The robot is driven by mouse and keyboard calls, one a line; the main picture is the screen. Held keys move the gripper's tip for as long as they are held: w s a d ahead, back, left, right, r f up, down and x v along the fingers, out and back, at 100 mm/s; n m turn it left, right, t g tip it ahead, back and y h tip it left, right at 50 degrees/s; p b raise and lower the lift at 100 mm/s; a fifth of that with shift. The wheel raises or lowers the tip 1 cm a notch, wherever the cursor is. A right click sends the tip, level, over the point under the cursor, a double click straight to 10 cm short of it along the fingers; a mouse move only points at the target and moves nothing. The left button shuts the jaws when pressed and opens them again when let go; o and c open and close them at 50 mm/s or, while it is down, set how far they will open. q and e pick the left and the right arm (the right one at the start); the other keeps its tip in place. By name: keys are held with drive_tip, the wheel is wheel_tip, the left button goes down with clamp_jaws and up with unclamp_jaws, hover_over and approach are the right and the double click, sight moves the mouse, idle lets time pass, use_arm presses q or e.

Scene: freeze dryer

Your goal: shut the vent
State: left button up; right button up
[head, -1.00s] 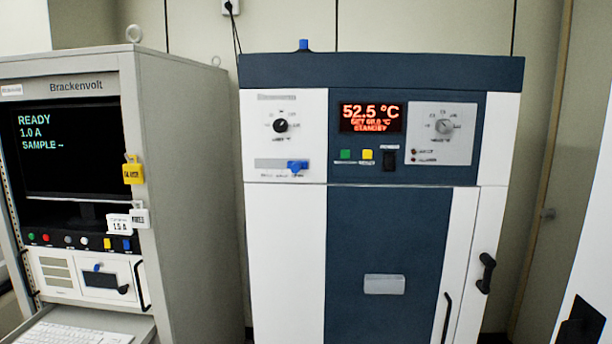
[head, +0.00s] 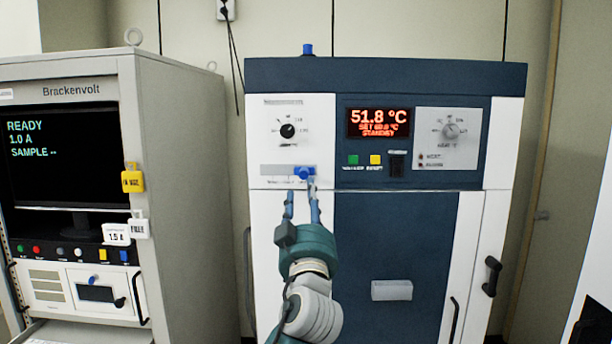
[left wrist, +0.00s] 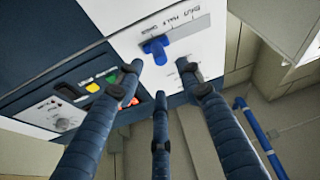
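The vent control is a blue slider knob (head: 303,173) toward the right part of a pale strip (head: 272,170) on the white upper left panel of the blue-and-white cabinet (head: 385,75). It also shows in the left wrist view as a blue knob (left wrist: 155,48) beside printed marks too small to read surely. My left gripper (head: 302,192) is just below the knob in the head view, its fingers pointing up at it. In the left wrist view the gripper (left wrist: 160,75) has its fingers spread, with the knob beyond the tips; contact is not clear. My right gripper is not in view.
A black dial (head: 287,131) sits above the slider. Green and yellow buttons (head: 364,160) and a lit display (head: 379,123) are to the right. A grey Brackenvolt cabinet (head: 180,200) stands at the left, with a narrow gap between the cabinets.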

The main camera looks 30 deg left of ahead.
sight(304, 177)
use_arm(q)
drive_tip(key=p+x, duration=0.2)
drive_tip(key=x, duration=0.4)
drive_tip(key=shift+a+r, duration=0.1)
drive_tip(key=shift+r, duration=0.05)
drive_tip(key=shift+w+a+r+p, duration=0.1)
drive_tip(key=shift+w+a+p, duration=0.25)
drive_tip(key=shift+w, duration=0.25)
